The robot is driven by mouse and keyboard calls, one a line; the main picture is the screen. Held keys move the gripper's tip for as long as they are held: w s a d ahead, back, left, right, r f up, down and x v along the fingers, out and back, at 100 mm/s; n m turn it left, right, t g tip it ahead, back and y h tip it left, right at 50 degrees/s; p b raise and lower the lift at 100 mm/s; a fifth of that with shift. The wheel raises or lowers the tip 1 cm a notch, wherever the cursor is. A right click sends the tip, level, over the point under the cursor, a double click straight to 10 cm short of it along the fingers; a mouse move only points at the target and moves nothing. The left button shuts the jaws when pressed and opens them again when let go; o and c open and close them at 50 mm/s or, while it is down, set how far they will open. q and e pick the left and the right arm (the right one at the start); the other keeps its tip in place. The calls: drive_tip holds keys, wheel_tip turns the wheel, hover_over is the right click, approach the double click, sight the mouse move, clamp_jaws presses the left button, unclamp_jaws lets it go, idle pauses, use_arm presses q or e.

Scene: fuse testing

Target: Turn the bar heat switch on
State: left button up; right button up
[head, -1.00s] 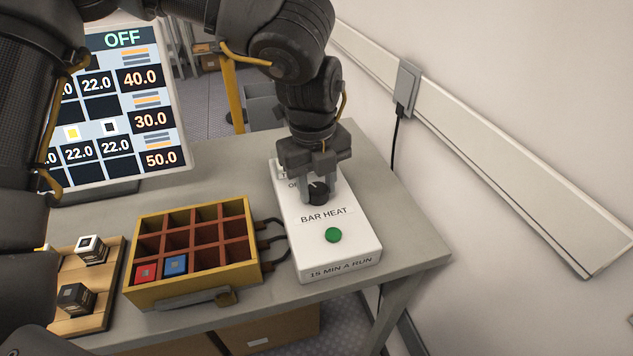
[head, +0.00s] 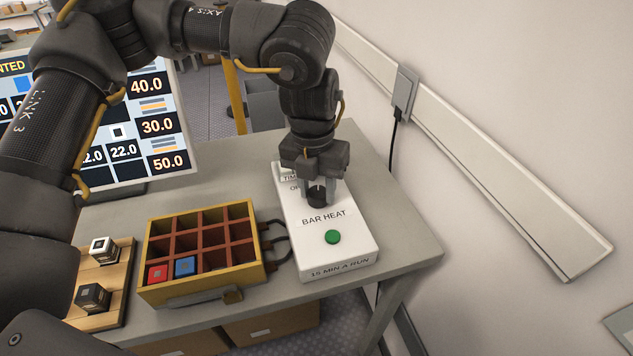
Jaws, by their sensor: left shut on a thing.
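The white bar heat box (head: 352,247) stands on the grey table, with "BAR HEAT" printed on its top, a green button (head: 332,237) and "15 MIN A RUN" on its front. Its dark round switch knob (head: 317,197) is on the top, behind the label. My left gripper (head: 318,188) points down from above and is shut on the knob, its fingers on either side. The gripper partly hides the knob and the lettering behind it, so I cannot tell the knob's setting. My right gripper is not in view.
A yellow tray (head: 205,288) with brown compartments holds a red and a blue block; cables join it to the box. A wooden rack (head: 120,275) holds small blocks at left. A screen (head: 125,172) stands behind, partly hidden by my arm. The wall is at right.

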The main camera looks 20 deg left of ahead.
use_arm(q)
drive_tip(key=shift+m+p, duration=0.3)
drive_tip(key=shift+m, duration=1)
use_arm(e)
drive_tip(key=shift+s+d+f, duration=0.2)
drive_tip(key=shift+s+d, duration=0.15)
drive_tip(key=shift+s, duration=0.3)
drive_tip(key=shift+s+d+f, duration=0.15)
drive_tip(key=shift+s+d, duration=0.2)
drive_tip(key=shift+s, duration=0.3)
use_arm(q)
drive_tip(key=o, duration=1)
